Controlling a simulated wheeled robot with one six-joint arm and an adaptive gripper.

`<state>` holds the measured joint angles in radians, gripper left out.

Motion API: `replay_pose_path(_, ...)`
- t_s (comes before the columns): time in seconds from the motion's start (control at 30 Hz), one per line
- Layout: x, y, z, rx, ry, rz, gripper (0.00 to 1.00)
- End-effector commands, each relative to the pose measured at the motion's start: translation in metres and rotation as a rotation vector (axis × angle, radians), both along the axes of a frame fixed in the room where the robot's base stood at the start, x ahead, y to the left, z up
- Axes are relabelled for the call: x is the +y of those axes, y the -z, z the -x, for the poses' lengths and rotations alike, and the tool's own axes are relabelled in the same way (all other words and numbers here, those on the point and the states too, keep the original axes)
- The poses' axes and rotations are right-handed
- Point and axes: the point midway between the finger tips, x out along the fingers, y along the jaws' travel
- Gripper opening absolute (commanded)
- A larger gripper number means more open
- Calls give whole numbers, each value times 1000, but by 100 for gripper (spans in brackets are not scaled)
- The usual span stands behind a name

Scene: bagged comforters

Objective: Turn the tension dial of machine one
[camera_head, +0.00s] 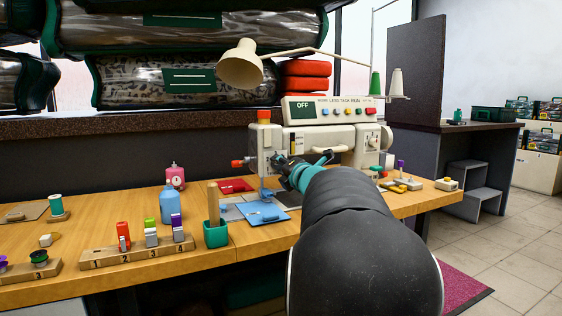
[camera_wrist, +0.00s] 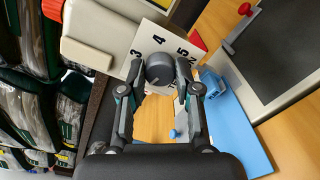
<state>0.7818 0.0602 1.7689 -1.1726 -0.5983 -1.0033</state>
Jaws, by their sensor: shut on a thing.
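Sewing machine one (camera_head: 345,140) stands on the wooden table, cream-coloured, with a display reading OFF and a row of coloured buttons on top. The dark round tension dial (camera_wrist: 158,68) sits in front of a white plate (camera_wrist: 143,45) marked with numbers; 3, 4 and 5 show in the wrist view. My gripper (camera_wrist: 162,76) has a finger on each side of the dial and is shut on it. In the head view my gripper (camera_head: 284,166) is at the machine's left end, and the dial cannot be made out there.
A lamp (camera_head: 240,64) arches above the machine. A blue pad (camera_head: 262,213) lies below my gripper. A green cup (camera_head: 215,235), a blue bottle (camera_head: 170,206) and a numbered wooden rack (camera_head: 137,252) stand to the left. Bagged comforters (camera_head: 185,80) are stacked behind.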

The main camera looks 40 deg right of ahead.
Motion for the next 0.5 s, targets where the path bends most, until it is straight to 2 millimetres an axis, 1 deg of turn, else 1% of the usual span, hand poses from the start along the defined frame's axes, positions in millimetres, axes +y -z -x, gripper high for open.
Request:
replay_pose_path(0.2,0,-1,0,-30,-1,-128,0)
replay_pose_path(0.5,0,0,0,-52,0,-215,0)
